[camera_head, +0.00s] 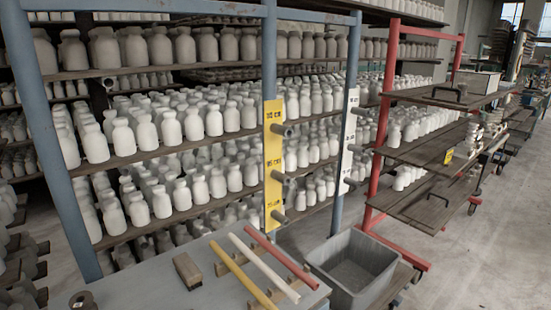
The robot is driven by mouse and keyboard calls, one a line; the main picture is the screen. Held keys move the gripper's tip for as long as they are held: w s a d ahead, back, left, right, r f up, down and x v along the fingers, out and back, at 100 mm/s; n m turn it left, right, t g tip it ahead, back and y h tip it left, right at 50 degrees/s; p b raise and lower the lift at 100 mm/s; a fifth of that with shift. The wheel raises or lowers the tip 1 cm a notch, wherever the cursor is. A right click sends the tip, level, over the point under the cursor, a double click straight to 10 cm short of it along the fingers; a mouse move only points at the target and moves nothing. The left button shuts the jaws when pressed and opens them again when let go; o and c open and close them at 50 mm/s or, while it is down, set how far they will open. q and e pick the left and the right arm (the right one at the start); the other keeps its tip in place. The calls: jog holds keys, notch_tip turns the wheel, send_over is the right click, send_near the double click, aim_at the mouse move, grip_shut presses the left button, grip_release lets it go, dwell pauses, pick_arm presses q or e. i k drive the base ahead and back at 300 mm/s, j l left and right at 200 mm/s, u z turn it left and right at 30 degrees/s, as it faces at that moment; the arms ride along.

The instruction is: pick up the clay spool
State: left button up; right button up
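A dark brown-grey spool-like piece (83,300) with a round top and a small hole in its middle stands at the near left of the grey table (150,285). The bottom frame edge cuts off its lower part. It is the only thing in view that looks like the clay spool. Neither of my grippers shows in the head view.
A brown block (187,270) and yellow (243,274), white (264,267) and red (281,258) rods lie on the table. A grey bin (384,246) stands to its right. Racks of pale bottles (172,127) rise behind, and a red cart (376,140) stands right.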

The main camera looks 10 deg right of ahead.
aim_at(463, 87)
jog(key=i+l, duration=0.1)
jog(key=l, duration=0.55)
jog(key=i+l, duration=0.1)
jog(key=l, duration=0.55)
jog(key=i+l, duration=0.15)
jog(key=l, duration=0.55)
jog(key=i+l+u, duration=0.1)
jog(key=l, duration=0.55)
